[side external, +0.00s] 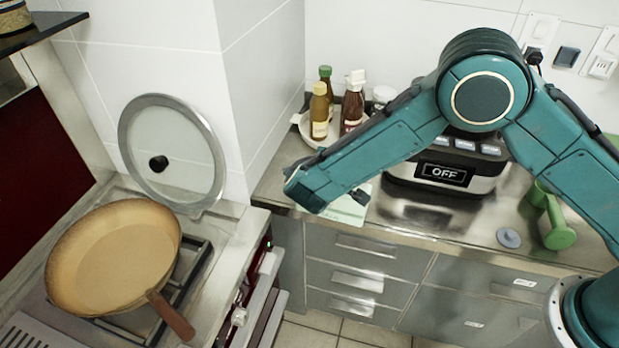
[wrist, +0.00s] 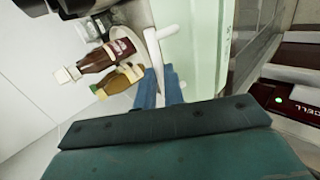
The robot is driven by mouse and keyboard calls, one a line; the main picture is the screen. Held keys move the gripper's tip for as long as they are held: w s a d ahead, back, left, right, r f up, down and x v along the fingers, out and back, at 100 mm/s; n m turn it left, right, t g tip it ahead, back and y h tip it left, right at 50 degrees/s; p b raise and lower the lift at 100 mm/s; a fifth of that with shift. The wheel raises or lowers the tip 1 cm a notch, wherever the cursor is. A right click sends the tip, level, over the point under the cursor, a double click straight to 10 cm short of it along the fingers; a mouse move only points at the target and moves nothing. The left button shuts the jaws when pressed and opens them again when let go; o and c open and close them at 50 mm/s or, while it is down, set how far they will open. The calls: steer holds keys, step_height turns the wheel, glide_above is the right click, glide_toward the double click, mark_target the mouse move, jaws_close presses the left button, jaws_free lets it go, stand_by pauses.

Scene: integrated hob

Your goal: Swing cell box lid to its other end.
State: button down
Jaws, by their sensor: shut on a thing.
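The cell box (side external: 347,211) is a pale green and white box on the counter, mostly hidden behind my forearm in the side view. In the wrist view its pale green face (wrist: 196,45) fills the upper middle. A white handle-like piece (wrist: 156,48) lies along its left edge and appears to belong to the lid. My gripper (wrist: 160,84) has its blue fingers closed around this white piece. In the side view my gripper (side external: 359,195) is at the box, largely hidden by the arm. I cannot tell how far the lid is open.
A brown bottle (side external: 352,107) and a yellow bottle (side external: 319,112) stand on a white tray (side external: 305,130) behind the box. An appliance reading OFF (side external: 444,173) is right of it. A pan (side external: 112,258) and leaning glass lid (side external: 175,148) are left.

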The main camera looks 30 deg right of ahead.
steer(key=shift+s+a+f, duration=0.15)
steer(key=shift+a, duration=0.1)
steer(key=shift+s+a+f, duration=0.3)
steer(key=shift+f, duration=0.1)
steer(key=shift+s+f, duration=0.1)
steer(key=shift+f, duration=0.05)
steer(key=c, duration=1.5)
jaws_free()
steer(key=shift+c, duration=0.2)
steer(key=shift+o, duration=0.2)
steer(key=shift+a+r, duration=0.1)
steer(key=shift+r, duration=0.1)
